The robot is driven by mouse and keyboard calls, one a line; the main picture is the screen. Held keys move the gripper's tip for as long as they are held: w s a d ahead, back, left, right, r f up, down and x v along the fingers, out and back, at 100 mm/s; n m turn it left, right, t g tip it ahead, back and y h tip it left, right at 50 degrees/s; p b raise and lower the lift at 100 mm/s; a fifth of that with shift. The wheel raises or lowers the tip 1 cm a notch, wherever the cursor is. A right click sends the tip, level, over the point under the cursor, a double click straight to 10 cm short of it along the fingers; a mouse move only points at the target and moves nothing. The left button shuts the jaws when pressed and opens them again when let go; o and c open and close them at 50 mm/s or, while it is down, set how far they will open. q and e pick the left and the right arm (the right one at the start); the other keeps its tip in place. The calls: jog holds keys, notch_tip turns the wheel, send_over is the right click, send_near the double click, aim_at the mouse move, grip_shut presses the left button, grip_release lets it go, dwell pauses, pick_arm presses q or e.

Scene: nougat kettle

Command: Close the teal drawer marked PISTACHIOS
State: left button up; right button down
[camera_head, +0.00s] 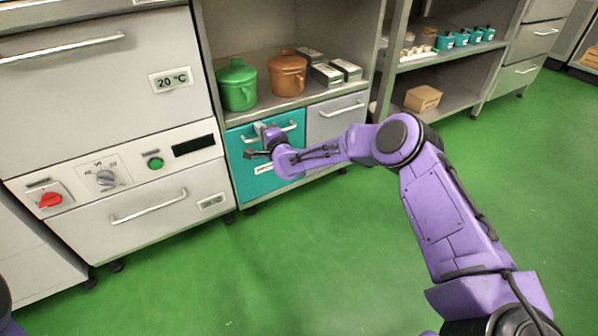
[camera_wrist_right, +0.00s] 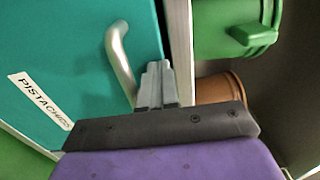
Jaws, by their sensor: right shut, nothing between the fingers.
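The teal drawer (camera_head: 240,176) sits low in the shelf unit. Its front looks about flush with the grey drawer beside it; a small gap cannot be told. In the right wrist view the teal front (camera_wrist_right: 70,50) fills the left side, with the white PISTACHIOS label (camera_wrist_right: 40,100) and a metal bar handle (camera_wrist_right: 121,60). My right gripper (camera_head: 262,130) is at the upper part of the drawer front. Its fingers (camera_wrist_right: 157,75) are together and empty, beside the handle; contact cannot be told. My wrist hides part of the front and label. My left gripper is out of view.
A grey drawer (camera_head: 325,124) is to the right of the teal one. A green pot (camera_head: 237,88), a brown pot (camera_head: 288,76) and metal boxes (camera_head: 346,69) stand on the shelf above. A white oven-like cabinet (camera_head: 110,110) is at left. The green floor (camera_head: 290,260) in front is clear.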

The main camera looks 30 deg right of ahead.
jog(key=s+p, duration=0.4)
jog(key=s, duration=0.6)
jog(key=s+a+f+n+g+h, duration=0.15)
jog(key=s+f+n+g, duration=0.65)
jog(key=s+f, duration=1.3)
jog(key=s+d+f+n+g+h, duration=0.1)
jog(key=s+d+g, duration=0.2)
jog(key=s, duration=0.9)
jog(key=s+d+f+n+g+h, duration=0.15)
jog(key=s+g, duration=0.25)
jog(key=s, duration=0.9)
pick_arm(q)
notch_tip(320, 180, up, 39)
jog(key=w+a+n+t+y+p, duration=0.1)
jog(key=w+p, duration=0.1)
jog(key=p, duration=3.2)
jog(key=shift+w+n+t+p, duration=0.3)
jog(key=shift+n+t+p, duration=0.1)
pick_arm(e)
notch_tip(320, 180, up, 35)
jog(key=d, duration=0.1)
jog(key=shift+d+f, duration=0.15)
jog(key=shift+d, duration=0.15)
